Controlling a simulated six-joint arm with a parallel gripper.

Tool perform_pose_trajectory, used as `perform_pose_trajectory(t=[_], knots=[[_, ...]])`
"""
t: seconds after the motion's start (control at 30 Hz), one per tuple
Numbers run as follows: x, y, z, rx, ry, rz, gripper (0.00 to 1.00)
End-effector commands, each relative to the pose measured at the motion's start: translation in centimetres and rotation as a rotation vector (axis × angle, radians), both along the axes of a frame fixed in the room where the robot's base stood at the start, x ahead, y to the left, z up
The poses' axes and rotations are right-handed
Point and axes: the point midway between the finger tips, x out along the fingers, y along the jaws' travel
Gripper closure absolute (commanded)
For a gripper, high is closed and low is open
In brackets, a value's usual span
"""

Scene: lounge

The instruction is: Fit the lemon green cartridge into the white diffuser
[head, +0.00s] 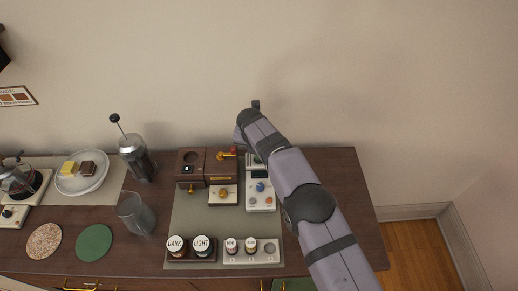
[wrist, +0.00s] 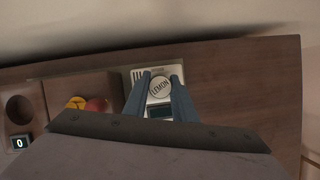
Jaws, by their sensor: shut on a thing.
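In the wrist view my gripper (wrist: 160,78) is shut on the lemon cartridge (wrist: 160,88), whose round pale top reads LEMON and faces the camera. The cartridge is over the white diffuser (wrist: 138,75), which shows slots at its left and a dark panel below. I cannot tell whether the cartridge is seated in it or just above it. In the head view the white diffuser (head: 260,203) stands at the right of the grey mat, with its back part hidden by my arm. The gripper's fingers and the cartridge are hidden there.
A wooden grinder box (head: 222,166) with a red knob stands just left of the diffuser. A white holder (head: 240,257) in front has two small capped cartridges and an empty round slot. DARK and LIGHT jars (head: 188,246) stand left of it. The tabletop right of my arm is clear.

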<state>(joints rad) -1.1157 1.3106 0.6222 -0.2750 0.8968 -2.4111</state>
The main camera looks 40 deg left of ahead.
Motion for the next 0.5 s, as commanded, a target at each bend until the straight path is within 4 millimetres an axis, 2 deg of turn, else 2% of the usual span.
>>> perform_pose_trajectory(t=[0.4, 0.43, 0.5], knots=[[0.01, 0.02, -1.01, 0.001, -0.001, 0.0, 0.98], [0.02, 0.02, -0.88, 0.001, 0.0, 0.0, 0.69], [0.01, 0.02, -0.86, 0.001, -0.001, 0.0, 0.54]])
